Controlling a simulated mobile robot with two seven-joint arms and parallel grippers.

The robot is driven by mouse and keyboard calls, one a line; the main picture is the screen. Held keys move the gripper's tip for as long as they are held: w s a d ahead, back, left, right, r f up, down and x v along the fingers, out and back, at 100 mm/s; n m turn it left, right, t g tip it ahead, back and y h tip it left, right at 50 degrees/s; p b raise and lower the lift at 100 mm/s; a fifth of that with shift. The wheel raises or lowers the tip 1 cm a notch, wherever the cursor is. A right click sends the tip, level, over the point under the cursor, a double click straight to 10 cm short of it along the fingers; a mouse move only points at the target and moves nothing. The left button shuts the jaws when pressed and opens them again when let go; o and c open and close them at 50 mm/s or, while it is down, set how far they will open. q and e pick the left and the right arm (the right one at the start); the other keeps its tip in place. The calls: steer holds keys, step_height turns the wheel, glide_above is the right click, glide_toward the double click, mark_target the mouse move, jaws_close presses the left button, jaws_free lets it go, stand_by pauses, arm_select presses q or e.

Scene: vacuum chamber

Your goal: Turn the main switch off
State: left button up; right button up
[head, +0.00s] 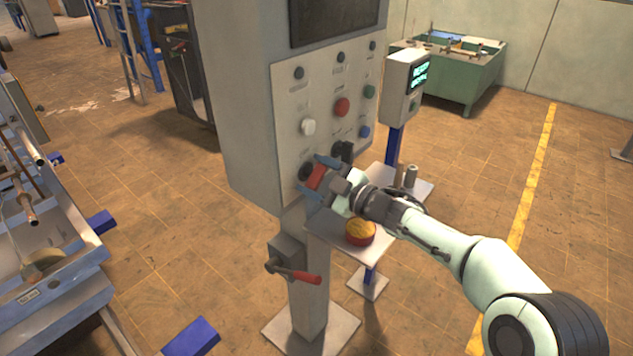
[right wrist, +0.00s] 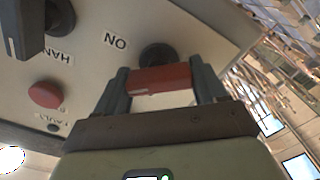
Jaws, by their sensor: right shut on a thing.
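The main switch is a red handle (head: 316,176) on a round black base at the lower left of the grey control panel (head: 290,105). In the right wrist view the red handle (right wrist: 160,79) lies across between the fingers, with its black base (right wrist: 157,54) behind it. An "ON" label (right wrist: 116,40) is printed beside it. My right gripper (head: 318,179) is shut on the red handle, one finger at each end; its fingers also show in the right wrist view (right wrist: 160,84). They cover part of the handle in the head view. My left gripper is not in view.
A black selector knob (head: 343,150) sits just right of the switch, close to my gripper. Buttons, including a red one (head: 342,106), are above.

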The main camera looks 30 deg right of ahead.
steer(key=n+b, duration=0.1)
steer(key=n, duration=0.1)
steer(key=n+b, duration=0.2)
steer(key=n, duration=0.1)
steer(key=shift+f+n, duration=0.25)
steer(key=shift+n, duration=0.05)
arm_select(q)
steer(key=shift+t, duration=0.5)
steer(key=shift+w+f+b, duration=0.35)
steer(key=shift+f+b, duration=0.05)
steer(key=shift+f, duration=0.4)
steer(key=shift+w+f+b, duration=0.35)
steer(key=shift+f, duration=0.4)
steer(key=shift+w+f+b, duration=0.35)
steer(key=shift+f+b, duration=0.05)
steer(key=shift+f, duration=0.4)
arm_select(e)
steer(key=shift+n, duration=2.2)
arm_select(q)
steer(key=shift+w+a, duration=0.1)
arm_select(e)
steer(key=o, duration=1)
steer(key=shift+c, duration=0.2)
steer(key=shift+s+r, duration=0.1)
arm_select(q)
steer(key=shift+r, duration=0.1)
arm_select(e)
steer(key=v, duration=1.3)
steer(key=shift+s, duration=0.15)
